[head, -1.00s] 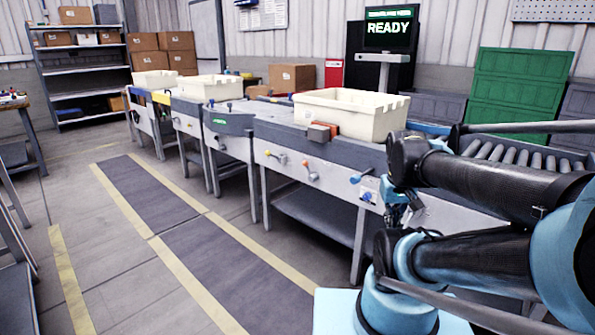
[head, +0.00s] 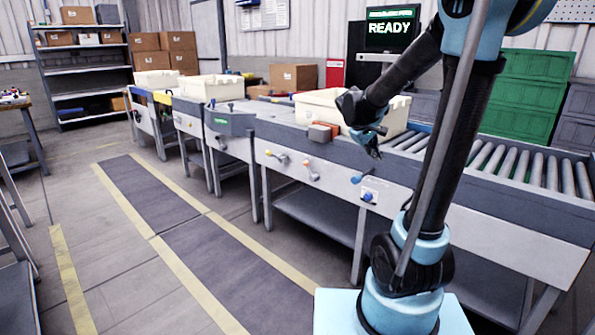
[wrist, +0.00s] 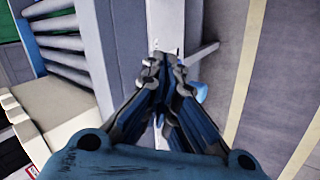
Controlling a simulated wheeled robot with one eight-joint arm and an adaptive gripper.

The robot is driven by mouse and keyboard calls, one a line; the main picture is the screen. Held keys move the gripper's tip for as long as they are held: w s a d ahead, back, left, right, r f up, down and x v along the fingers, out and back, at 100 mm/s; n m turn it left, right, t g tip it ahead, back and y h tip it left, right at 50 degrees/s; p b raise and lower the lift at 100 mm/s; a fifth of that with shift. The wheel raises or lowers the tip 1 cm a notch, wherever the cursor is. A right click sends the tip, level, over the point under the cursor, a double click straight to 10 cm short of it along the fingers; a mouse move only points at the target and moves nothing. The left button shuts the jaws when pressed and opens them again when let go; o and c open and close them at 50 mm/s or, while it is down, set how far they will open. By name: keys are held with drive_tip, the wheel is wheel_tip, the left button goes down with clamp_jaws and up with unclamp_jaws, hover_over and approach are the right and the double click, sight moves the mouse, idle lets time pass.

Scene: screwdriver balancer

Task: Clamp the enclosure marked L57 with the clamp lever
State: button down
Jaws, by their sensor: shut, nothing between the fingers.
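A cream open crate (head: 315,107) sits on the near conveyor station; no L57 mark is readable on it or elsewhere. I cannot tell which is the clamp lever. My gripper (head: 374,152) is shut and empty, pointing down by the station's front edge, above the blue lever in the picture. In the wrist view my fingertips (wrist: 165,58) meet over the pale front edge. A small blue part (wrist: 203,91) shows beside them, partly hidden by a finger.
A blue button (head: 368,197) is on the panel. Rollers (head: 530,168) run right. A screen (head: 390,28) reads READY. The floor lane (head: 215,265) in front is clear.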

drive_tip(key=w+a+f+n+t+h, duration=0.1)
drive_tip(key=w+a+f+n+t, duration=0.2)
drive_tip(key=w+a, duration=0.75)
drive_tip(key=w+a+f+n+t+h, duration=0.3)
drive_tip(key=w+a, duration=0.5)
drive_tip(key=w, duration=0.6)
drive_tip(key=w+a+f+n+t, duration=0.2)
drive_tip(key=a+f, duration=0.7)
drive_tip(key=a, duration=0.1)
drive_tip(key=w+a+f+n+t, duration=0.2)
drive_tip(key=w+a+f+n, duration=0.1)
drive_tip(key=a+f, duration=0.6)
drive_tip(key=shift+w+a+f+n+y, duration=0.15)
drive_tip(key=shift+w+a+n+y, duration=0.15)
drive_tip(key=shift+a+y, duration=0.15)
drive_tip(key=shift+w, duration=0.1)
drive_tip(key=x, duration=1)
drive_tip(key=shift+d, duration=0.1)
drive_tip(key=shift+s+d+r, duration=0.5)
drive_tip(key=shift+s+r, duration=0.25)
drive_tip(key=shift+s, duration=0.1)
drive_tip(key=shift+s+d+r, duration=0.4)
drive_tip(key=shift+s+d, duration=0.05)
drive_tip(key=shift+s, duration=0.15)
